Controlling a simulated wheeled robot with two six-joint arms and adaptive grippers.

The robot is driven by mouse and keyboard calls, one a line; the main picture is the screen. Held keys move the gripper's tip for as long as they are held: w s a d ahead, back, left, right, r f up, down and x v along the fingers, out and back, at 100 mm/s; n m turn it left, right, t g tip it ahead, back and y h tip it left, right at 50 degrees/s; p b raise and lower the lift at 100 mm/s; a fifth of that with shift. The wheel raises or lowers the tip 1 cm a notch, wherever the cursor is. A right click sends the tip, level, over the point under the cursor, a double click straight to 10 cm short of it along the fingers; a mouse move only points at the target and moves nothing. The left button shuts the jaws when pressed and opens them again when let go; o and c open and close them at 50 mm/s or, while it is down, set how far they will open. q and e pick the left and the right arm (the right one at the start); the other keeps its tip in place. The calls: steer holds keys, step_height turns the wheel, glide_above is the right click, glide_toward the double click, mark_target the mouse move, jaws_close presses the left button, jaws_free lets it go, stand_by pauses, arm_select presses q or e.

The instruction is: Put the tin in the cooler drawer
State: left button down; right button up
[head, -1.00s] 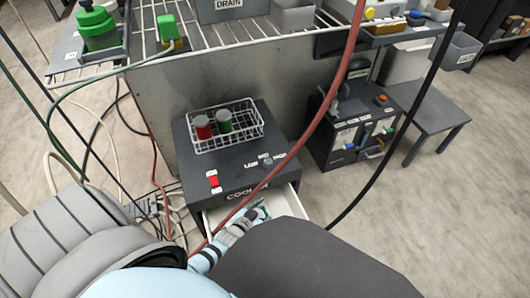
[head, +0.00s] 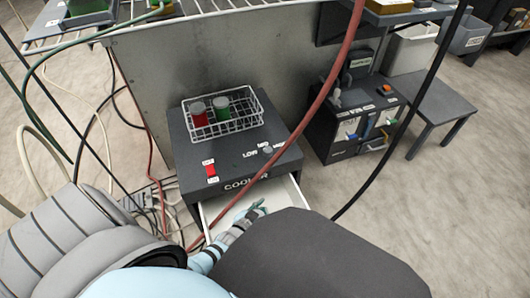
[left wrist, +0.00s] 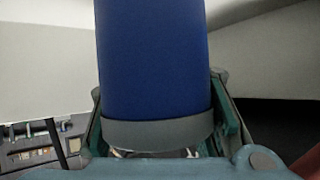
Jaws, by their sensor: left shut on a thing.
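The cooler (head: 232,160) is a dark box with a red switch and a LOW-to-HIGH knob on top. Its white drawer (head: 286,193) is pulled open at the front. My left gripper (head: 258,209) is over the open drawer in the head view. In the left wrist view, it is shut on a blue tin (left wrist: 153,60) with a grey band at its near end. The tin is hidden in the head view, and I cannot tell its height above the drawer floor. My right gripper is not in view.
A wire basket (head: 250,123) on the cooler holds a red tin (head: 197,114) and a green tin (head: 221,109). A red hose (head: 318,98) crosses in front of the cooler and drawer. A metal panel (head: 160,75) stands behind; a dark unit (head: 350,125) is to the right.

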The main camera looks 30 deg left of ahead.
arm_select(q)
steer(key=shift+f, duration=0.1)
steer(key=shift+f, duration=0.4)
steer(key=c, duration=1)
jaws_free()
steer(key=shift+o, duration=0.2)
